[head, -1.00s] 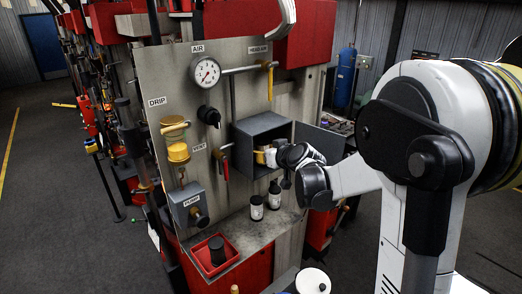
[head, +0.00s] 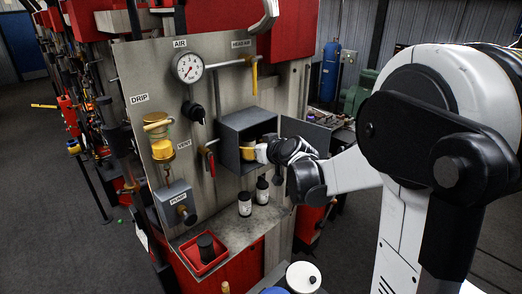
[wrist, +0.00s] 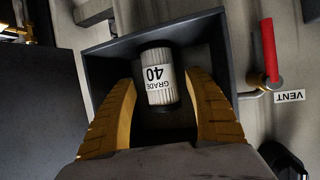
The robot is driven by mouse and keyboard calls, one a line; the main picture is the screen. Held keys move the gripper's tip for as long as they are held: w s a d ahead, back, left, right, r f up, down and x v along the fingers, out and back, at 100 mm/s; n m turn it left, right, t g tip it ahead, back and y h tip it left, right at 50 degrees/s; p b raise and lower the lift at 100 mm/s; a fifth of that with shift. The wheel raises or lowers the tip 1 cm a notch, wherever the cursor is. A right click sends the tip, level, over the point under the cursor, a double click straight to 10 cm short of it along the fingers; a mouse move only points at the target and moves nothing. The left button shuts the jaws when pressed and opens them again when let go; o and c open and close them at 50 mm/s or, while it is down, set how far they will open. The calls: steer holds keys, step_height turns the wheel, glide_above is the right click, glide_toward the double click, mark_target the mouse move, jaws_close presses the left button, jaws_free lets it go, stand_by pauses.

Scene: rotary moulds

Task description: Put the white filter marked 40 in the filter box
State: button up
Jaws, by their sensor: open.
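The white filter marked 40 (wrist: 158,62) shows in the wrist view, with black ends and a "GRADE 40" label that reads upside down. It is inside the grey filter box (wrist: 100,57), close to the back. My gripper (wrist: 158,92) is open, with its yellow fingers reaching into the box on either side of the filter. Narrow gaps show between fingers and filter. In the head view, my gripper (head: 248,153) is at the mouth of the filter box (head: 230,135), and the filter cannot be made out. The box door (head: 305,137) stands open to the right.
Two black-capped containers with white labels (head: 245,205) (head: 262,190) stand on the ledge below the box. A red tray (head: 190,266) holding a dark cylinder sits at the left. A red-handled vent valve (wrist: 269,52) is beside the box. Gauge and pump fittings are further left.

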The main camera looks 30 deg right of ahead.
steer(key=a+v, duration=0.1)
steer(key=v, duration=0.8)
steer(key=s+a+f+g, duration=0.4)
steer(key=s+a, duration=0.7)
steer(key=s, duration=0.3)
steer(key=s+f+m+g+h, duration=0.1)
steer(key=s+f, duration=0.3)
steer(key=s, duration=0.7)
steer(key=shift+a+g+b, duration=0.3)
steer(key=shift+g+b, duration=0.15)
steer(key=shift+g, duration=0.25)
